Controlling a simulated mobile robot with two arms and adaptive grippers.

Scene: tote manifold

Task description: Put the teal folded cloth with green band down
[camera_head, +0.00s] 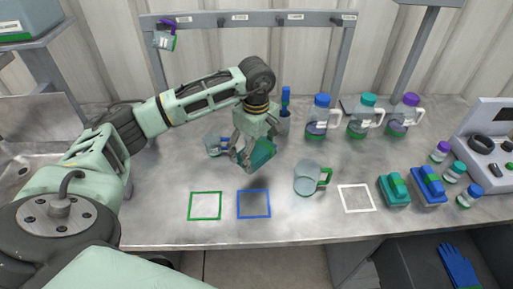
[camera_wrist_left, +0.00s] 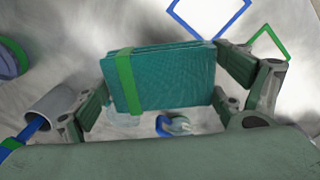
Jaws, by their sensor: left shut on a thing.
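My left gripper (camera_head: 250,154) is shut on the teal folded cloth (camera_head: 263,153), above the metal bench. In the left wrist view, the cloth (camera_wrist_left: 175,78) sits between both fingers of the gripper (camera_wrist_left: 165,82), its green band near one end. In the head view it is tilted, its band hidden, behind a blue square outline (camera_head: 253,203) on the bench. A green outline (camera_head: 205,205) lies left of that and a white outline (camera_head: 355,198) farther right. Another teal folded cloth with a green band (camera_head: 391,191) lies right of the white outline. My right gripper is not in view.
A clear pitcher with green handle (camera_head: 307,178) stands between the blue and white outlines. A grey cup with a blue tool (camera_head: 284,122) and several lidded jugs (camera_head: 322,120) stand behind. A blue folded cloth (camera_head: 431,192) lies right. The outlines are empty.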

